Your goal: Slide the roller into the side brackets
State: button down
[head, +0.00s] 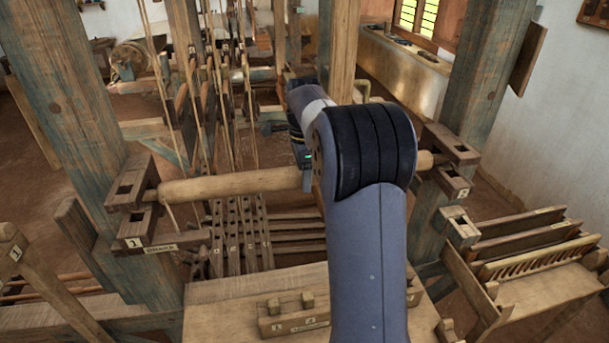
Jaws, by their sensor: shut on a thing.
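The roller (230,185) is a pale wooden bar lying nearly level across the loom frame. Its left end reaches the left bracket (135,200), a pair of slotted wooden blocks on the left post. Its right end shows past my arm, close to the right bracket (450,160) on the right post. I cannot tell whether either end is seated. My gripper (307,180) is shut on the roller near its middle. Most of the gripper and the roller's middle are hidden behind my arm.
The left post (75,120) and right post (490,75) stand close outside the roller's ends. Heddle cords and treadles (232,235) lie behind and below it. A bench (215,300) with small wooden blocks is in front. A slatted rack (530,245) stands at right.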

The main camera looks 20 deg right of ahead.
jog(key=shift+r, duration=0.1)
dwell(0.3)
jog(key=c, duration=0.8)
grip_release()
jog(key=shift+o, duration=1.4)
jog(key=shift+f, duration=0.2)
notch_tip(320, 180, up, 11)
jog(key=shift+r+b, duration=0.1)
jog(key=shift+b, duration=0.25)
